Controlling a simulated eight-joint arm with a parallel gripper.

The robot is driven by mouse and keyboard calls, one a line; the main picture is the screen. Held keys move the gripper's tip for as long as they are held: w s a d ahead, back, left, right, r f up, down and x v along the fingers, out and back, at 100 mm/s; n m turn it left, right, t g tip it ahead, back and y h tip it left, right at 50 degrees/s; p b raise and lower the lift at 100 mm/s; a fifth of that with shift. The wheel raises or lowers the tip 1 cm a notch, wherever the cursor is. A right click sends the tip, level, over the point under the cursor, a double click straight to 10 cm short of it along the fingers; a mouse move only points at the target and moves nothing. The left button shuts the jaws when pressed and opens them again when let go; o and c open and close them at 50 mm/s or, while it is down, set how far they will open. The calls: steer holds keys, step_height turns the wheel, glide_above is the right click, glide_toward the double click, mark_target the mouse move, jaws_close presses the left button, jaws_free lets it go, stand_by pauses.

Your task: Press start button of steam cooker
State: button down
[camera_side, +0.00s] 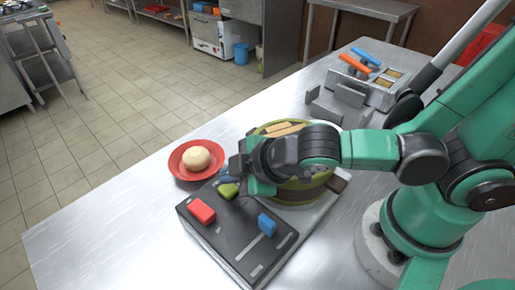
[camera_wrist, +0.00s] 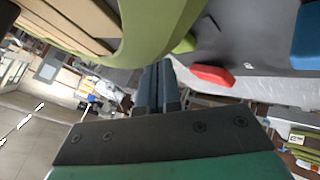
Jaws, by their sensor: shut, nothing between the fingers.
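The steam cooker has a dark control panel (camera_side: 250,232) with a red button (camera_side: 201,211), a blue button (camera_side: 267,224) and a green button (camera_side: 228,191). Its round green pot (camera_side: 300,192) with wooden slats on top stands behind the panel, partly hidden by my arm. My gripper (camera_side: 230,174) is shut and empty, just above the panel's far end near the green button. Whether it touches that button cannot be told. In the wrist view my shut fingers (camera_wrist: 158,72) show below the pot; the red button (camera_wrist: 212,76) and blue button (camera_wrist: 308,38) lie to their right.
A red plate (camera_side: 176,168) with a pale dough ball (camera_side: 196,158) sits left of my gripper. A metal unit (camera_side: 378,94) with an orange handle (camera_side: 354,64) and a blue handle (camera_side: 366,57) stands at the back right. The steel table (camera_side: 110,220) is clear at front left.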

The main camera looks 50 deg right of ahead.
mark_target(233, 189)
steer(key=shift+f, duration=0.4)
stand_by(0.3)
steer(key=shift+r, duration=0.4)
steer(key=shift+r, duration=2.55)
